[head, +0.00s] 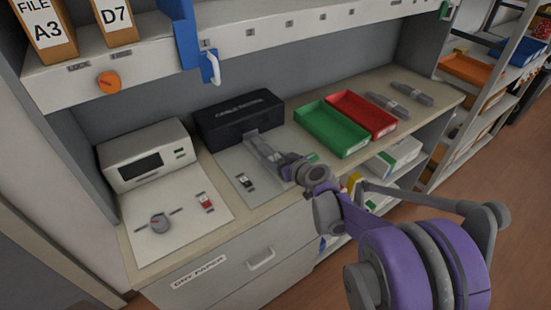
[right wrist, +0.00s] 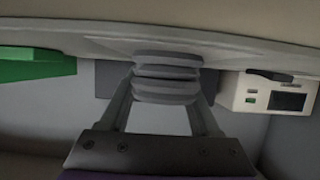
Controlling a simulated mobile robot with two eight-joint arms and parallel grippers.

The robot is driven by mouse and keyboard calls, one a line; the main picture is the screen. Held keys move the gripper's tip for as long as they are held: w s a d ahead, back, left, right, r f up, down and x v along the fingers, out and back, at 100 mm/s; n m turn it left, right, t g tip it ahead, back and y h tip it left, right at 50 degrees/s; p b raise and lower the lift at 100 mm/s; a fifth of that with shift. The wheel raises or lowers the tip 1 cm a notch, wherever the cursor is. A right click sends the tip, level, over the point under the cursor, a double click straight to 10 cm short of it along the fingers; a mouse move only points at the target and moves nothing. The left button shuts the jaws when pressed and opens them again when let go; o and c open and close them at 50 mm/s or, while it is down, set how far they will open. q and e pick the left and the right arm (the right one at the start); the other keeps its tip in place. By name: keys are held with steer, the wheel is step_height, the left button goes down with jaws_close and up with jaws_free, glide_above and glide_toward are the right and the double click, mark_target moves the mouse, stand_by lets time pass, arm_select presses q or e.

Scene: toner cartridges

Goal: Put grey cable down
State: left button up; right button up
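In the right wrist view a grey, ribbed bundle, which looks like the grey cable (right wrist: 167,88), sits between the two fingers of my right gripper. In the head view my right gripper (head: 257,143) reaches over the counter (head: 225,155), just in front of a black box (head: 240,113). The cable is hard to tell from the grey fingers there. I cannot tell whether it touches the sheet. My left gripper is not in view.
A white device (head: 146,155) stands left of the black box. A green tray (head: 333,130) and a red tray (head: 362,115) stand to the right. Two dark grey labelled items (head: 412,93) lie beyond them. A shelf (head: 240,50) with a blue holder (head: 183,35) hangs above.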

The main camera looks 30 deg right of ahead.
steer(key=shift+o, duration=1.3)
steer(key=shift+r, duration=0.15)
steer(key=p+v, duration=0.1)
steer(key=v, duration=1.1)
steer(key=shift+g+y, duration=0.6)
steer(key=shift+g, duration=0.2)
steer(key=a, duration=0.2)
steer(key=s+a+f, duration=0.2)
steer(key=a, duration=0.1)
steer(key=shift+a, duration=0.35)
steer(key=s+a+f+g+h, duration=0.1)
steer(key=s+a+f+g, duration=0.2)
steer(key=s+a, duration=0.2)
steer(key=s+a+f+g+h, duration=0.1)
steer(key=s+a+f+g, duration=0.2)
steer(key=s, duration=0.9)
steer(key=shift+a+f+m+g, duration=0.35)
steer(key=shift+a+f, duration=0.4)
steer(key=shift+a, duration=0.3)
steer(key=shift+r, duration=0.15)
